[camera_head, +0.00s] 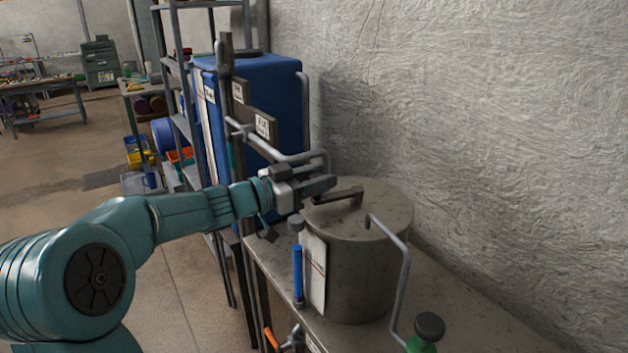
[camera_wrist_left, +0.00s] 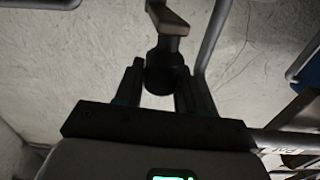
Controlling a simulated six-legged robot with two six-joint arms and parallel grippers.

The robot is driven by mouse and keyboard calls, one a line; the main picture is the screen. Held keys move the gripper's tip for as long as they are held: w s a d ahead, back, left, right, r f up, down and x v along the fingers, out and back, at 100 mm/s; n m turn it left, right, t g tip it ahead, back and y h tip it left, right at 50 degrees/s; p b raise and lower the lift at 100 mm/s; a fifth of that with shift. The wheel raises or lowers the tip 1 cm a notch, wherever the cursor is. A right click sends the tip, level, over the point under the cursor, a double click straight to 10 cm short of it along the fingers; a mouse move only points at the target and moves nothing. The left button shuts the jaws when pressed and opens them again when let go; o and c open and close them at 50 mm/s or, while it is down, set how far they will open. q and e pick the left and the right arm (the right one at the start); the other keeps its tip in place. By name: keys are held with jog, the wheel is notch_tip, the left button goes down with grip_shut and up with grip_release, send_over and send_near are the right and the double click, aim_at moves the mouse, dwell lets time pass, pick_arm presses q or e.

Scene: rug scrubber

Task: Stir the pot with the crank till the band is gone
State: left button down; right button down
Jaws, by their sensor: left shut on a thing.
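The grey pot (camera_head: 362,275) stands on the bench against the wall, with its flat lid on. A brownish crank bar (camera_head: 345,194) lies across the lid. My left gripper (camera_head: 318,186) is over the left side of the lid, at the end of this bar. In the left wrist view its two fingers are shut on a dark round knob (camera_wrist_left: 162,76), with a pale arm (camera_wrist_left: 170,18) running up from it. A white card (camera_head: 313,270) with markings and a blue upright tube (camera_head: 298,276) are on the pot's left front. The pot's inside is hidden. My right gripper is not in view.
A bent grey rod (camera_head: 402,275) stands right of the pot, near a green item with a dark cap (camera_head: 429,326). A large blue tank (camera_head: 262,110) with pipes (camera_head: 275,155) stands behind my gripper. The rough wall (camera_head: 490,130) is close on the right. A shelf rack stands behind left.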

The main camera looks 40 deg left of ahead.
aim_at(342, 227)
pick_arm(q)
jog(key=shift+s+d+n+t+y+b, duration=0.25)
jog(key=shift+d+n+y+b, duration=0.55)
jog(key=shift+y+b, duration=0.6)
jog(key=shift+d+n+y+b, duration=0.3)
jog(key=shift+b, duration=0.15)
jog(key=shift+d+r, duration=0.1)
jog(key=shift+d, duration=0.3)
jog(key=shift+s+d, duration=0.15)
jog(key=shift+d, duration=0.45)
jog(key=shift+w+d+b, duration=0.15)
jog(key=shift+d+b, duration=0.1)
jog(key=shift+d, duration=0.45)
jog(key=shift+w+d+b, duration=0.1)
jog(key=shift+d+b, duration=0.1)
jog(key=shift+d, duration=0.5)
jog(key=shift+f, duration=0.2)
jog(key=c, duration=0.8)
grip_release()
jog(key=shift+w, duration=0.1)
